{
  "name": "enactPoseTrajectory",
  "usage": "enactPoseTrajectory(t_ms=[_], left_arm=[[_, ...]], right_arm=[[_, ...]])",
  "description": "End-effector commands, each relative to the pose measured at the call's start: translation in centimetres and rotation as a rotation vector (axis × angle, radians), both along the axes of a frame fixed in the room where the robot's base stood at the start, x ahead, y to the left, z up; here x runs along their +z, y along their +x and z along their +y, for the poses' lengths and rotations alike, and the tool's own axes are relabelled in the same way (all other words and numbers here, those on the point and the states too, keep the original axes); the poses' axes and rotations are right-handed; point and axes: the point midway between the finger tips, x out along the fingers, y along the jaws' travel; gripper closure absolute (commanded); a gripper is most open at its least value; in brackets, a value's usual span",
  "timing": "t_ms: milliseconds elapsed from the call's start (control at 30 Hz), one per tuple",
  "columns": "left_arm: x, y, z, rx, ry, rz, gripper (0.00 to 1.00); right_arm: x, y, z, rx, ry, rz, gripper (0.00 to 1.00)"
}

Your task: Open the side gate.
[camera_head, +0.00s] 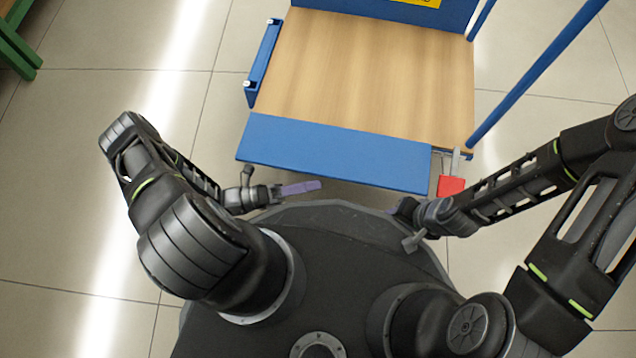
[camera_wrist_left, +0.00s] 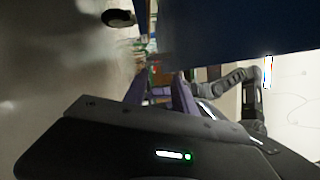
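A cart with a wooden deck (camera_head: 370,70) stands in front of me in the head view. A wide blue panel (camera_head: 335,152), which looks like the side gate, runs along its near edge. A metal latch with a red tab (camera_head: 451,186) sits at that panel's right end. My left gripper (camera_head: 302,187), with purple fingers, is just on my side of the panel, apart from it. In the left wrist view its fingers (camera_wrist_left: 162,92) stand apart with nothing between them, beside a dark blue surface (camera_wrist_left: 240,35). My right gripper (camera_head: 402,207) is left of and below the red tab; its fingers are mostly hidden.
A small blue panel (camera_head: 263,62) is on the deck's left side. A blue rail (camera_head: 540,72) slants along the right. A blue end panel with a yellow label (camera_head: 425,2) is at the back. A green frame (camera_head: 18,48) stands at far left. Tiled floor around is clear.

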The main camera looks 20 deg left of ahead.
Motion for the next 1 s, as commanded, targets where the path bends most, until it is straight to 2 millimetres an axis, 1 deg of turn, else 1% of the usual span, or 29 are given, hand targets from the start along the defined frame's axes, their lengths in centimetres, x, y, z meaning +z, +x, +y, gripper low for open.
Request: enactPoseTrajectory(t_ms=[100,400,833,933,1000], left_arm=[[-0.3,-0.3,0.9,0.004,0.001,-0.001,0.67],[-0.8,-1.1,2.6,0.001,0.001,0.0,0.67],[-0.9,-1.2,2.8,0.0,0.001,0.0,0.67],[-0.8,-1.1,2.8,0.005,0.005,-0.003,0.76],[-0.4,-0.8,2.9,0.024,0.017,-0.019,0.81]], right_arm=[[-0.1,0.0,0.0,0.0,0.0,0.0,0.64],[-0.1,0.0,0.0,0.0,0.0,0.0,0.64],[-0.1,0.0,0.0,0.0,0.0,0.0,0.64],[0.1,0.0,0.0,0.0,0.0,0.0,0.64],[0.6,0.0,0.0,0.001,0.0,0.001,0.64]])
